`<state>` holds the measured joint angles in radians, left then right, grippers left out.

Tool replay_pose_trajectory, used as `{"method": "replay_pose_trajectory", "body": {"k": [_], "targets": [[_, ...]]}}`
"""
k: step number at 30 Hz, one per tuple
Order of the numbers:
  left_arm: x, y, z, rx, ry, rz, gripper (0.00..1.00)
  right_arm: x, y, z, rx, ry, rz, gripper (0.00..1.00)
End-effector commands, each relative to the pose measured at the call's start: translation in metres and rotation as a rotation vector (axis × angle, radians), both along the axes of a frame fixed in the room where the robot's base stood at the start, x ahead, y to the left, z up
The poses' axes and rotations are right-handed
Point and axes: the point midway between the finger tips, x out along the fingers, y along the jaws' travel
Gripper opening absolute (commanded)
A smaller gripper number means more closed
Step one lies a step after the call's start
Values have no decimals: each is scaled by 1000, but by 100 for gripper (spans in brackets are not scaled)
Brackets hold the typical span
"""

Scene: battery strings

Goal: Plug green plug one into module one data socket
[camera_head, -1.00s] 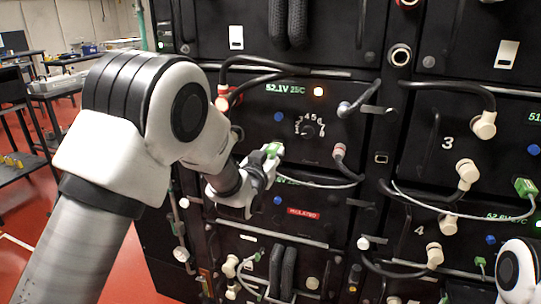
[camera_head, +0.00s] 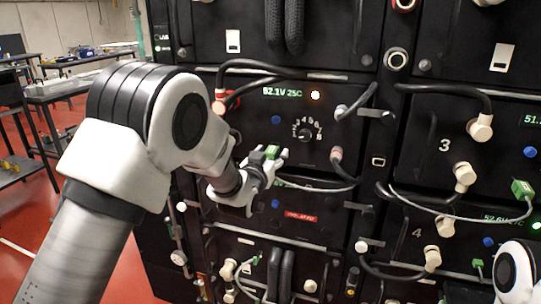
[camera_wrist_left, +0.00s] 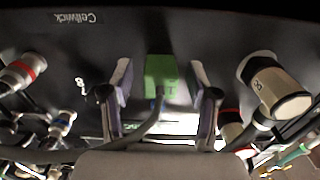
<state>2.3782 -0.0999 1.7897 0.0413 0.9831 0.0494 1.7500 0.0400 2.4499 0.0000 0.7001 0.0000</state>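The green plug (camera_head: 271,152) is at the lower front of the module with the 52.1V 25C display (camera_head: 283,92). It also shows in the left wrist view (camera_wrist_left: 160,72), against the dark module face, with a grey cable running from it. My left gripper (camera_head: 268,158) is at the plug. In the left wrist view its two fingers (camera_wrist_left: 160,90) stand open on either side of the plug, with a visible gap on each side. The socket behind the plug is hidden, so how deep the plug sits cannot be told. My right gripper is not in view.
A red-ringed cable connector (camera_head: 337,155) is right of the plug. Beige connectors and cables (camera_head: 463,175) crowd the modules at right. Another green plug (camera_head: 522,190) shows at far right. A red label (camera_head: 300,216) lies below. Open floor is at left.

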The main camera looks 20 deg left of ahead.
Motion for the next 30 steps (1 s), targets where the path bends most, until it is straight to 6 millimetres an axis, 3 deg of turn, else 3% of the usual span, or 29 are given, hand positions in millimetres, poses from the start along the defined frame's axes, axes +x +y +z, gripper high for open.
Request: {"method": "replay_pose_trajectory", "body": {"k": [5,8,15,21,29,30], "targets": [[-4,0,0,0,1,0,59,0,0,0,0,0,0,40],[-17,0,0,1,2,0,59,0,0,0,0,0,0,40],[-77,3,0,1,3,0,59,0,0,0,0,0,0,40],[-113,4,-1,0,1,0,59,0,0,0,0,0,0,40],[-120,4,0,0,0,0,59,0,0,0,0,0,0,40],[-120,4,0,0,0,0,56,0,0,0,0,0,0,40]]}}
